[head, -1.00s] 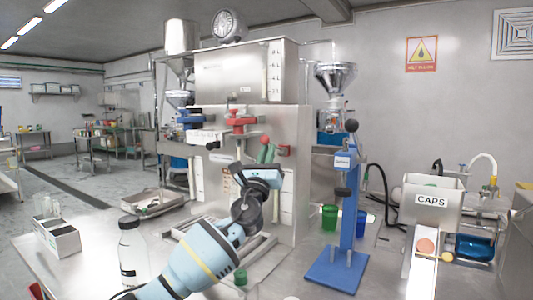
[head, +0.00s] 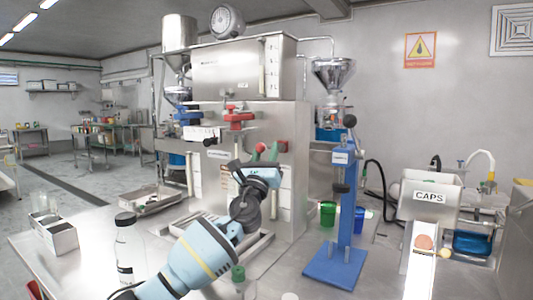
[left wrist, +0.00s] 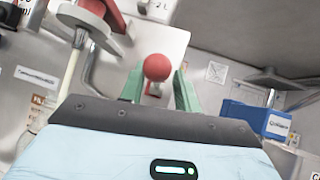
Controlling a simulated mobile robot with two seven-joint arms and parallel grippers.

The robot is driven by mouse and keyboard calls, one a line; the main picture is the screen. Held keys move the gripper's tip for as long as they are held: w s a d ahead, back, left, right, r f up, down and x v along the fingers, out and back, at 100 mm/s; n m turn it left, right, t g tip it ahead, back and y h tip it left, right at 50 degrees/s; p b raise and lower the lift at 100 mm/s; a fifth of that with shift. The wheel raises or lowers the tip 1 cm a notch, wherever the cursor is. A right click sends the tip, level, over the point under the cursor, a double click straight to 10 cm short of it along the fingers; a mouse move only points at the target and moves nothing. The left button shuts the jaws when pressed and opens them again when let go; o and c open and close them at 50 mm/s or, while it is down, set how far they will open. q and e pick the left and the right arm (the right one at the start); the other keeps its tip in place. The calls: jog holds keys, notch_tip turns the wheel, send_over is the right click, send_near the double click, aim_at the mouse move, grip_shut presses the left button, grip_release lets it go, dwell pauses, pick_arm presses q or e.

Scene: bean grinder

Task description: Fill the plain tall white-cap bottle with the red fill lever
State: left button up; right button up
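The red ball knob (head: 260,146) of a lever is on the front of the steel filling machine. My left gripper (head: 268,154) is at this knob. In the left wrist view, the green fingers of my left gripper (left wrist: 158,88) stand apart on either side of the red knob (left wrist: 157,67), with a gap visible to its right. A clear bottle with a dark cap (head: 129,248) stands at the left front of the table. A small white round top (head: 290,297) shows at the bottom edge; I cannot tell whether it is the white-cap bottle. My right gripper is out of view.
A red valve (head: 238,117) is higher on the machine (head: 240,75). A blue press stand (head: 346,200), green cup (head: 328,214) and caps bin (head: 430,193) are to the right. A green-capped bottle (head: 238,273) is by my left arm. A white box (head: 62,238) is at left.

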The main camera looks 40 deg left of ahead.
pick_arm(q)
jog(key=s+d+p, duration=0.1)
jog(key=s+d, duration=0.5)
jog(key=s, duration=0.5)
jog(key=shift+s+f+p, duration=0.25)
jog(key=shift+f+p, duration=0.05)
jog(key=shift+f, duration=0.1)
dwell(0.3)
